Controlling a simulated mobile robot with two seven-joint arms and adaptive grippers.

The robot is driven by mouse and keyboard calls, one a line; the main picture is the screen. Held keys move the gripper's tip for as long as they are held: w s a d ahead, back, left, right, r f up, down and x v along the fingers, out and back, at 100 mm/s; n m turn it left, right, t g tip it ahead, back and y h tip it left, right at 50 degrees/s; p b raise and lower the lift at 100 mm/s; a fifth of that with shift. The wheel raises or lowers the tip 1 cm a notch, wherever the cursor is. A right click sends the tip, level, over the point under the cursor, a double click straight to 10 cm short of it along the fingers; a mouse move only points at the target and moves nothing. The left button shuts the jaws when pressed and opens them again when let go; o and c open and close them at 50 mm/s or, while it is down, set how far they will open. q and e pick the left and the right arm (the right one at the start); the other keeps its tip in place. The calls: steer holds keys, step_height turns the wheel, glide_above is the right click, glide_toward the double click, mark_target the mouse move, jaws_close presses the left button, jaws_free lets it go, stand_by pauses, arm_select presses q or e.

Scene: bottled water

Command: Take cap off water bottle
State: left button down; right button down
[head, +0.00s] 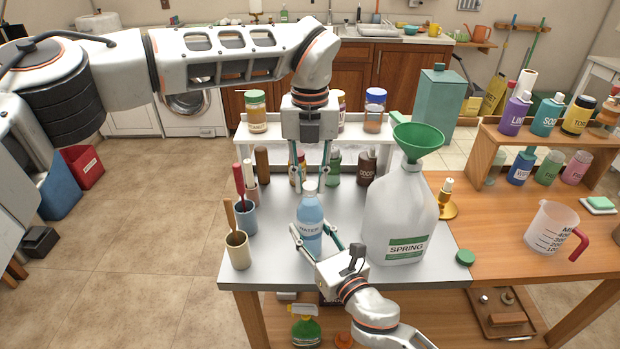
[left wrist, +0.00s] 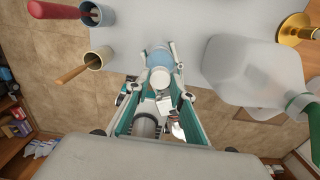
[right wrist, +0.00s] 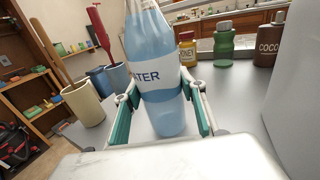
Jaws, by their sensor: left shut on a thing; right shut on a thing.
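The water bottle (head: 309,213) is clear blue with a white label and stands upright on the grey tabletop; it also shows in the right wrist view (right wrist: 154,40), where its top is cut off. Its white cap (head: 310,186) sits at the bottle's top and shows from above in the left wrist view (left wrist: 160,78). My left gripper (head: 309,184) points down from above and is shut on the cap. My right gripper (head: 318,242) reaches in from the front and is shut around the bottle's body at the label, with a finger on each side (right wrist: 163,97).
A large spring water jug (head: 400,205) with a green funnel (head: 417,139) stands close on the right. Cups with utensils (head: 237,250) stand on the left. A white shelf with jars (head: 256,111) is behind. A green lid (head: 465,257) lies at the right.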

arm_select(q)
steer(key=n, duration=0.3)
steer(key=shift+n, duration=0.4)
steer(key=n, duration=1.4)
steer(key=shift+n, duration=0.4)
steer(key=shift+r, duration=0.25)
steer(key=shift+r, duration=0.9)
